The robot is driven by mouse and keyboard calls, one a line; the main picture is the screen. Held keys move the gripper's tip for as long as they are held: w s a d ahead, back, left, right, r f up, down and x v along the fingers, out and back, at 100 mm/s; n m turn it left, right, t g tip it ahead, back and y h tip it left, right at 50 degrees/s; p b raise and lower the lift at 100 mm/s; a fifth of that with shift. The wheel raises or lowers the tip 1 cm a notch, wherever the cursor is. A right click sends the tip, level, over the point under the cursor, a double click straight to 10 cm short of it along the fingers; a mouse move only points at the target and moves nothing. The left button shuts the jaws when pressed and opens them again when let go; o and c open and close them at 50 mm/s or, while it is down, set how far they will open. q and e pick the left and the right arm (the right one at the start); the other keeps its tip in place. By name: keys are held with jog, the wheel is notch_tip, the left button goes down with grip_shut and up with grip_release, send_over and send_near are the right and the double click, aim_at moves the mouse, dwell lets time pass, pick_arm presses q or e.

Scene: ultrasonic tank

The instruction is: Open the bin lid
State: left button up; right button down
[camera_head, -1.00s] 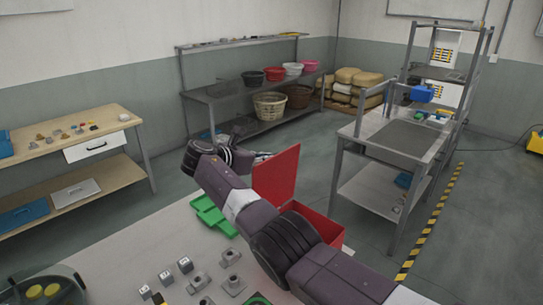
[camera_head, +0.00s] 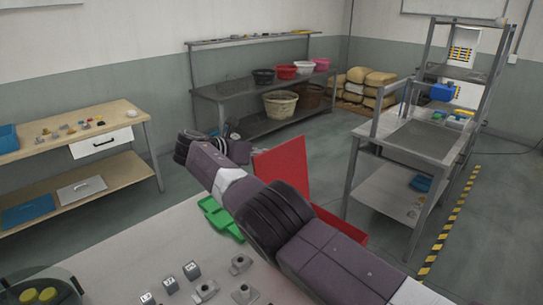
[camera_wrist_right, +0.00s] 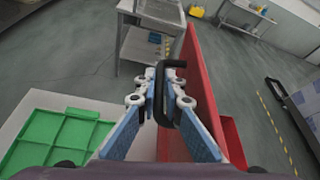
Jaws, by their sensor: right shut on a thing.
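The red bin (camera_head: 343,225) stands beyond the table edge, mostly behind my right arm in the head view. Its red lid (camera_head: 282,168) stands raised and tilted above the bin. In the right wrist view the lid (camera_wrist_right: 202,75) is a tall red panel, with part of the bin (camera_wrist_right: 234,140) to its right. A black handle (camera_wrist_right: 176,63) lies between the fingertips. My right gripper (camera_wrist_right: 169,88) is shut on this handle, beside the lid. In the head view my arm hides the grip. My left gripper is not in view.
A green tray (camera_head: 220,217) lies at the table edge, left of the bin. Small grey metal parts (camera_head: 205,290) stand on the table (camera_head: 125,250). A grey metal workbench (camera_head: 415,140) stands to the right of the bin. Floor is clear around it.

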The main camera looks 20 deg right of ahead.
jog(key=shift+s+f, duration=0.1)
jog(key=shift+f, duration=0.25)
jog(key=c, duration=2.3)
grip_release()
jog(key=v, duration=0.8)
jog(key=shift+r, duration=0.1)
jog(key=shift+d, duration=0.1)
